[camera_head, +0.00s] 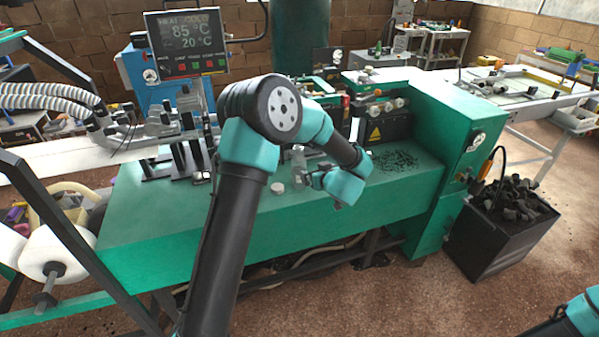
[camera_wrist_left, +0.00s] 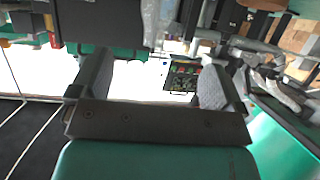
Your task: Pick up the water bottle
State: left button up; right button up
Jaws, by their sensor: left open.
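A small, clear greyish bottle (camera_head: 299,158) stands on the green machine bench, in the middle of the head view. My left gripper (camera_head: 313,180) is low over the bench just right of and in front of the bottle, partly hidden by its own wrist. In the left wrist view the two fingers of my left gripper (camera_wrist_left: 157,78) are wide apart with nothing held between them. A pale translucent upright shape (camera_wrist_left: 150,22) shows beyond the fingers there; I cannot tell for sure that it is the bottle. My right gripper is out of view.
A small white round lidded item (camera_head: 277,188) sits on the green bench (camera_head: 250,235) left of my gripper. Dark scraps (camera_head: 396,160) lie to the right. Black machine fittings (camera_head: 185,160) stand at the left. A dark bin (camera_head: 500,235) stands on the floor at right.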

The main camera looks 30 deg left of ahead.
aim_at(302, 164)
pick_arm(q)
jog(key=x, duration=1.1)
jog(key=shift+w+a+f, duration=0.2)
jog(key=shift+a+f, duration=0.05)
jog(key=shift+x, duration=2.55)
jog(key=shift+c, duration=0.2)
jog(key=c, duration=0.9)
jog(key=shift+o, duration=0.2)
